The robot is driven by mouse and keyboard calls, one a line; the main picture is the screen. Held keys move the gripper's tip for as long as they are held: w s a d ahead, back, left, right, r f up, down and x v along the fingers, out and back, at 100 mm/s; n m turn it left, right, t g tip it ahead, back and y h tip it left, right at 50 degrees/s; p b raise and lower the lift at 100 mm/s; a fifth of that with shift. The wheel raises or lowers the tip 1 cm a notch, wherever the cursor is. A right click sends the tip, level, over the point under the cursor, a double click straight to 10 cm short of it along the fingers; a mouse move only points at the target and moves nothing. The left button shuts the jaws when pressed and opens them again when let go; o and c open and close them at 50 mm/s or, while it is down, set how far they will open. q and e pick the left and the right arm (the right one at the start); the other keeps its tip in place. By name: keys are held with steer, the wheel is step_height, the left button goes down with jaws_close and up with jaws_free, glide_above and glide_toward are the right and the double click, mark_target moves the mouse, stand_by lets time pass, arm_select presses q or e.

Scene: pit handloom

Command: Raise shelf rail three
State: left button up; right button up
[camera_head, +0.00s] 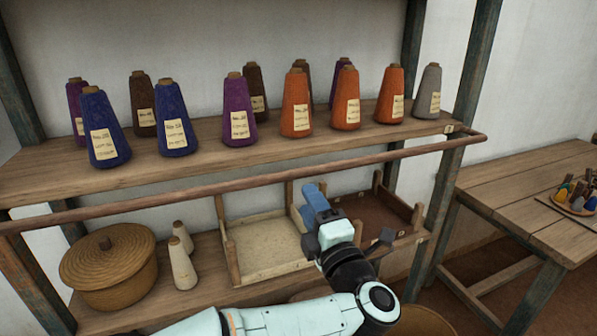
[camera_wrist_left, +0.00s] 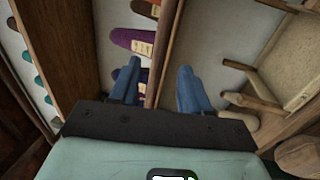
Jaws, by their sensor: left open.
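The shelf rail (camera_head: 200,188) is a long, thin, round wooden bar running along the front of the upper shelf (camera_head: 205,158), with its right end by the right post. My left gripper (camera_head: 315,191) is open, its blue fingers just below the rail's middle in the head view. In the left wrist view, the rail (camera_wrist_left: 167,48) runs between the two open fingers of the left gripper (camera_wrist_left: 160,68); I cannot tell whether they touch it. A small tag (camera_head: 449,129) sits at the shelf's right end. My right gripper is not in view.
Several yarn cones, such as an orange one (camera_head: 297,107), stand on the upper shelf behind the rail. Below are a lidded basket (camera_head: 108,270), pale cones (camera_head: 182,270) and a sand-coloured tray (camera_head: 268,248). A wooden table (camera_head: 530,195) stands at right.

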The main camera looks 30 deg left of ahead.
mark_target(297, 177)
arm_select(q)
steer(key=p+x, duration=0.2)
steer(key=x, duration=0.7)
steer(key=shift+w+a, duration=0.15)
steer(key=shift+w, duration=0.25)
steer(key=shift+r, duration=0.1)
jaws_close()
